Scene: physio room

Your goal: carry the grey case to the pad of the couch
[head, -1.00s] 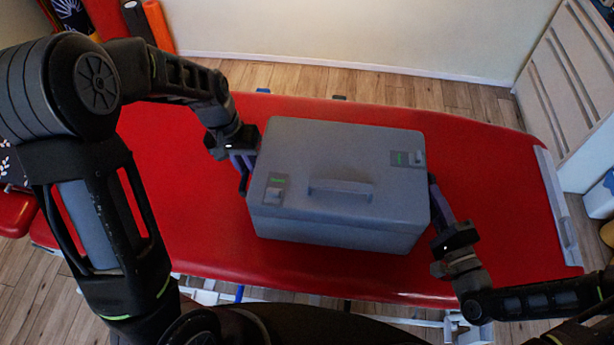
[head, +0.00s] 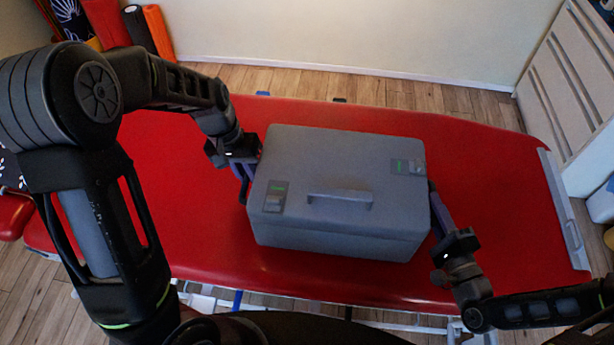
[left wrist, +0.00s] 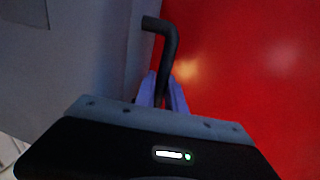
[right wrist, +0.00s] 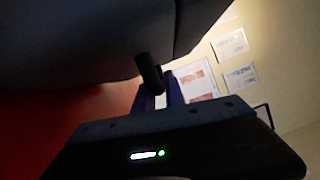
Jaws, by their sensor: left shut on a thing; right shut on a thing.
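The grey case (head: 336,170) is closed and level over the red pad (head: 490,180) of the couch, with its top handle and two latches facing up. I cannot tell whether its underside touches the pad. My left gripper (head: 243,170) is at the case's left side, shut on a dark side handle (left wrist: 168,45), which shows between the purple fingers in the left wrist view. My right gripper (head: 438,208) is at the right side, shut on the other dark handle (right wrist: 150,72), partly hidden in the right wrist view.
The pad around the case is clear on both sides. A pale wall (head: 350,45) stands behind the couch, with a white slatted panel (head: 565,95) at the right. Orange and black rolls (head: 150,30) stand at the back left.

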